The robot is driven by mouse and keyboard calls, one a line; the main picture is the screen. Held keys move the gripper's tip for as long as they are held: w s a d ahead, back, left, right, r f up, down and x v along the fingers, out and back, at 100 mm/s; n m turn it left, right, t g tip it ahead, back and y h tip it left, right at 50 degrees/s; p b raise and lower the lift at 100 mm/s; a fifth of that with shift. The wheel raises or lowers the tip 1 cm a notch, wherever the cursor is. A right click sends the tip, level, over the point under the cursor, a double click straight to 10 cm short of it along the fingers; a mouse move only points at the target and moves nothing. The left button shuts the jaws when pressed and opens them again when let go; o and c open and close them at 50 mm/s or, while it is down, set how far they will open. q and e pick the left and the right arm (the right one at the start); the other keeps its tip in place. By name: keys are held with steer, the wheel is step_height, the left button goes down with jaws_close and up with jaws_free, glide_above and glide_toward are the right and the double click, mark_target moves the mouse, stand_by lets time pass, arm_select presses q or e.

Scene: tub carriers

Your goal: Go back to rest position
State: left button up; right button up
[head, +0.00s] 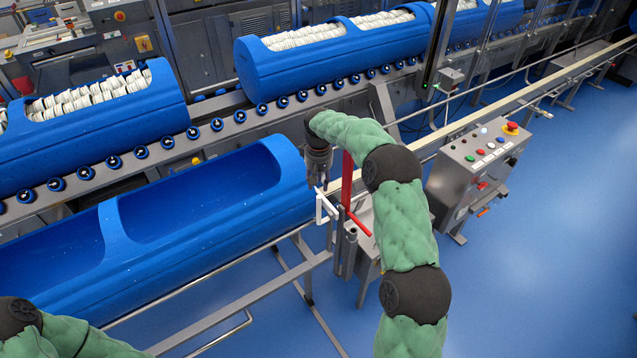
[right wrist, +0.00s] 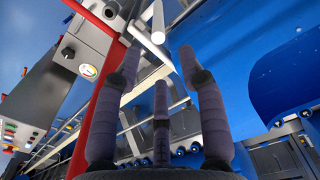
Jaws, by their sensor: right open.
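A white rod (right wrist: 158,22) shows beyond the fingertips; I cannot tell whether anything touches. My left arm shows only in the bottom left corner of the head view, and its gripper is out of the picture.
Filled blue tubs (head: 100,128) stand on a roller conveyor (head: 215,140) behind the empty tub. A grey control box (head: 470,165) with coloured buttons and a red emergency stop stands to the right. Metal frame bars (head: 240,300) run below the empty tub. Blue floor (head: 560,250) is clear at the right.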

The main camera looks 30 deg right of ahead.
steer(key=s+a+f+y+b, duration=0.1)
steer(key=s+a+f+y, duration=0.1)
steer(key=s+a+f, duration=0.65)
steer(key=s+a+f+y+b, duration=0.1)
steer(key=s+a+f+b, duration=0.15)
steer(key=a+f, duration=0.95)
steer(key=s+a+f, duration=0.2)
steer(key=s+f, duration=0.1)
steer(key=s, duration=0.5)
steer(key=s+a+f+b, duration=0.1)
steer(key=s+a+f, duration=0.1)
steer(key=s+f, duration=0.2)
steer(key=s+a+f+m+y, duration=0.1)
steer(key=s+a+f, duration=0.1)
steer(key=s, duration=0.9)
steer(key=shift+s+a+f+b, duration=0.2)
steer(key=shift+s+f+b, duration=0.15)
steer(key=shift+f, duration=0.3)
steer(key=shift+d, duration=0.1)
